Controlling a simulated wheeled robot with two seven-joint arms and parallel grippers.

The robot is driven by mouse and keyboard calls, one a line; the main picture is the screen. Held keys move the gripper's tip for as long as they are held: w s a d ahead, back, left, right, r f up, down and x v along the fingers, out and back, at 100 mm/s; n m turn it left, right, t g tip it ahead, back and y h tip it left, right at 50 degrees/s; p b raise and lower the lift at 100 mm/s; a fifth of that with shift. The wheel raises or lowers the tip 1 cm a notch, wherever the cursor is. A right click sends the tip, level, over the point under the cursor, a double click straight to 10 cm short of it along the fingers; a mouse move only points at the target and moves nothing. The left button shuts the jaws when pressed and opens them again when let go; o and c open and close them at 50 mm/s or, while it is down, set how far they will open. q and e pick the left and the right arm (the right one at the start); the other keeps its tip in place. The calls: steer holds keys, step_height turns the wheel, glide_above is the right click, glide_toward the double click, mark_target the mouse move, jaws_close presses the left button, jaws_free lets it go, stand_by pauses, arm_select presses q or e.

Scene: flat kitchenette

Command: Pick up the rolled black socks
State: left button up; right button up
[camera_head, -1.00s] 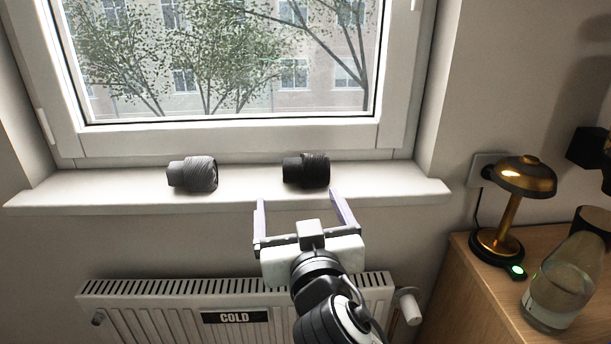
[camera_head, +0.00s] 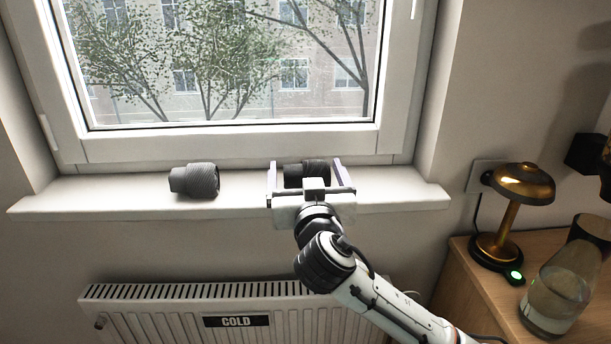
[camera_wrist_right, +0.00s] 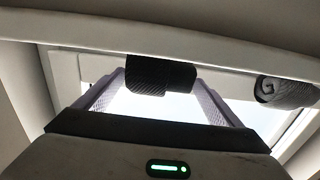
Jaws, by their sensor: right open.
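The rolled black socks (camera_head: 308,171) lie on the white windowsill, on the right of two rolled bundles. My right gripper (camera_head: 304,165) is open, with one finger on each side of the black socks in the head view. Its wrist body hides the lower part of the socks there. My left gripper is not in view.
A rolled dark grey bundle (camera_head: 195,181) lies left on the windowsill (camera_head: 100,194), and shows in the wrist view (camera_wrist_right: 285,92). The window stands behind. A radiator (camera_head: 180,310) is below. A brass lamp (camera_head: 520,190) and glass jug (camera_head: 556,295) stand right.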

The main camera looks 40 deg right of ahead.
steer(key=c, duration=1.1)
steer(key=shift+c, duration=0.2)
